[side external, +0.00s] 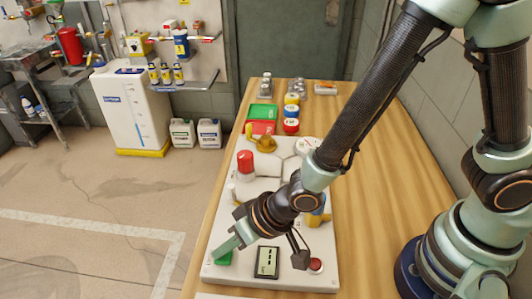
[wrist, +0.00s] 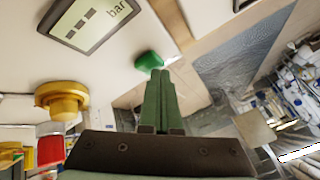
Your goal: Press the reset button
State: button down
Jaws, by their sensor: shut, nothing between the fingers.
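A pale panel (side external: 213,272) lies on the wooden bench. A green button (side external: 223,259) is at its near left corner; the button also shows in the wrist view (wrist: 148,60). A red button (side external: 315,265) is at the near right. No label shows which is the reset button. My gripper (side external: 221,250) points down at the green button, its fingers shut and empty. In the wrist view the fingertips (wrist: 158,74) sit right at the green button, partly hiding it. I cannot tell whether they touch it.
A display (side external: 268,262) stands between the buttons and reads "bar" in the wrist view (wrist: 85,20). A red-capped cylinder (side external: 245,162) and a brass knob (side external: 266,144) stand farther back. Green and red trays (side external: 262,113) lie behind the panel.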

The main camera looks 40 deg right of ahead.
aim_at(227, 258)
jog(key=shift+r, duration=0.9)
jog(key=shift+r, duration=2.5)
